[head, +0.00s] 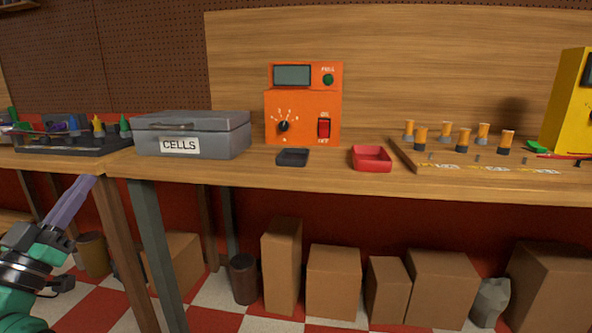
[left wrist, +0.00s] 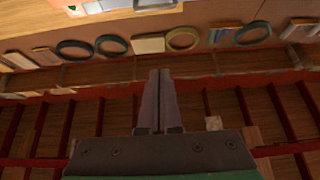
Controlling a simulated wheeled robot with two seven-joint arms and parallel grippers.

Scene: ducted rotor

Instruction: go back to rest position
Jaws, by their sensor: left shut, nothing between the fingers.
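My left gripper (head: 80,188) is at the lower left of the head view, in front of the bench and below its top. Its two long grey fingers point up and to the right. In the left wrist view the fingers (left wrist: 159,100) lie side by side, closed, with nothing between them. My right gripper is not in view.
The wooden bench (head: 230,176) carries a grey CELLS case (head: 190,135), an orange tester (head: 303,105), a black tray (head: 292,157), a red tray (head: 371,159) and a board (head: 480,170) with several orange cells. Cardboard boxes (head: 334,280) stand beneath.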

